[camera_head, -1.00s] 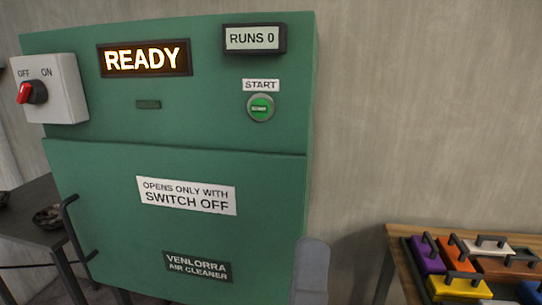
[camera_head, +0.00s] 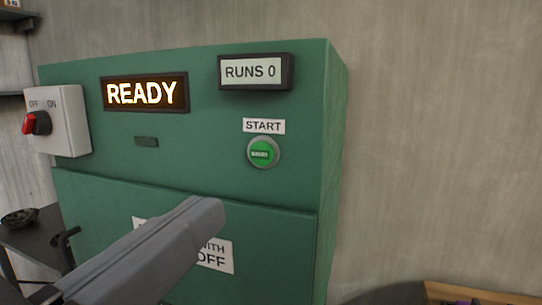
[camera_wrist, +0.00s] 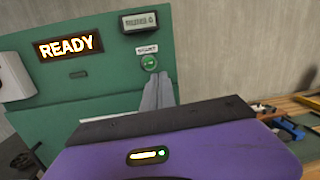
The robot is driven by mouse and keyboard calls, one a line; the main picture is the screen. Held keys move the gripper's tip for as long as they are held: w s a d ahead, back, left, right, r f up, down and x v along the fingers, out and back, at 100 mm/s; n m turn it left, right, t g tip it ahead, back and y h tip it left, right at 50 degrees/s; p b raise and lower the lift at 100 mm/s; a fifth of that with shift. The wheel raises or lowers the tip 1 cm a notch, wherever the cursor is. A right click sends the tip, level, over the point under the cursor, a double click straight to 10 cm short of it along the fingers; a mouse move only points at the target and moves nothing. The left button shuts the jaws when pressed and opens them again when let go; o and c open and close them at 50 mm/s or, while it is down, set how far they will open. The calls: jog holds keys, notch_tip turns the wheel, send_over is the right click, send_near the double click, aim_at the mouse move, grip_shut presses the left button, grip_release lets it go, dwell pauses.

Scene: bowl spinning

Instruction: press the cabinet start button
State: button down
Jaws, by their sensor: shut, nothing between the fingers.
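The green round start button (camera_head: 263,153) sits in a grey ring on the cabinet (camera_head: 200,125), under the START label (camera_head: 264,126). It also shows in the wrist view (camera_wrist: 149,62). My gripper (camera_head: 208,213) is shut and empty. In the head view its grey fingers reach in from the lower left, with their tips below and left of the button, covering part of the white door label (camera_head: 218,257). In the wrist view the finger tips (camera_wrist: 158,84) appear just below the button. They look apart from it, but the exact gap cannot be told.
The READY display (camera_head: 146,94) is lit and the counter (camera_head: 253,71) reads RUNS 0. A switch box (camera_head: 68,115) with a red knob (camera_head: 36,123) is at the cabinet's left. A wooden table edge (camera_head: 470,294) shows at lower right. The wall right of the cabinet is bare.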

aim_at(259, 154)
jog(key=shift+a+r+y, duration=0.25)
jog(key=shift+a+y, duration=0.6)
jog(key=shift+y, duration=0.25)
jog(key=shift+w, duration=0.1)
jog(key=p+x, duration=0.3)
jog(key=x, duration=1)
jog(key=shift+d, duration=0.1)
jog(key=shift+w+d+f, duration=0.15)
jog(key=shift+w, duration=0.25)
